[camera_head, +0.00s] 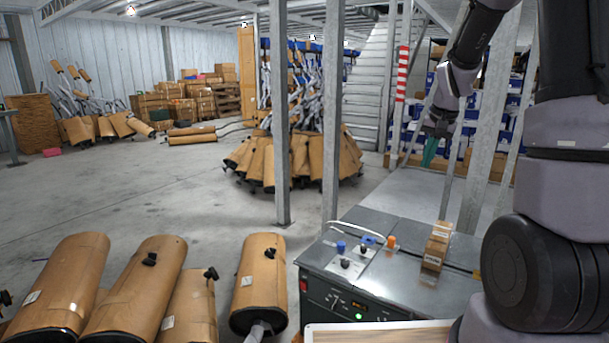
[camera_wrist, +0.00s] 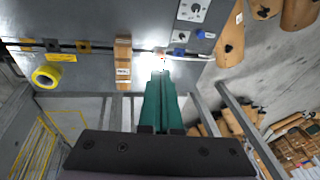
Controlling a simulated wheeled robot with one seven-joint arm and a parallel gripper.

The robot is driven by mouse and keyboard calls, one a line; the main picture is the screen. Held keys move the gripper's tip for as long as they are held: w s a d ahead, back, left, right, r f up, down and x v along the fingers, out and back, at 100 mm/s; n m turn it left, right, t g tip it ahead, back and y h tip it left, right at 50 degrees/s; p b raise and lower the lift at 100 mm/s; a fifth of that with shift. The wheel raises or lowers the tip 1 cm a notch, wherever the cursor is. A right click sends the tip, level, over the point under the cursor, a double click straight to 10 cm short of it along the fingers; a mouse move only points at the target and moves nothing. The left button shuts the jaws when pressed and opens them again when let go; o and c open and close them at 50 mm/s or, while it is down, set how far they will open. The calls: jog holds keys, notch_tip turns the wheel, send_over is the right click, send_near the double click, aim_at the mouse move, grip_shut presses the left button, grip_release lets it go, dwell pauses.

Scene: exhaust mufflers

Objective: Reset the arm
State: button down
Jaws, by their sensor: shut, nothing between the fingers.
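My arm shows on the right side of the head view, with its upper links rising out of the top of the picture. My gripper (camera_head: 430,152) hangs from the arm, with green fingers pointing down, above and behind the grey metal bench (camera_head: 392,290). In the wrist view the green fingers (camera_wrist: 160,88) are together, with nothing between them. The fingers are clear of the bench top, and a bright glare lies just past their tips.
A cardboard box strip (camera_head: 437,246), knobs and an orange button (camera_head: 390,242) are on the bench. Steel posts (camera_head: 282,120) stand behind it. Wrapped mufflers (camera_head: 135,290) lie at front left.

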jog(key=s+a+r+t, duration=0.2)
jog(key=s+a+r, duration=0.4)
jog(key=s+r, duration=0.55)
jog(key=s+a+r+n+t, duration=0.1)
jog(key=s+a+r, duration=0.1)
jog(key=s, duration=0.5)
jog(key=s+a+r+t+y, duration=0.1)
jog(key=s+a+r, duration=0.1)
jog(key=s, duration=0.5)
jog(key=shift+s+r+n, duration=0.2)
jog(key=shift+r+n, duration=0.2)
jog(key=shift+r, duration=0.05)
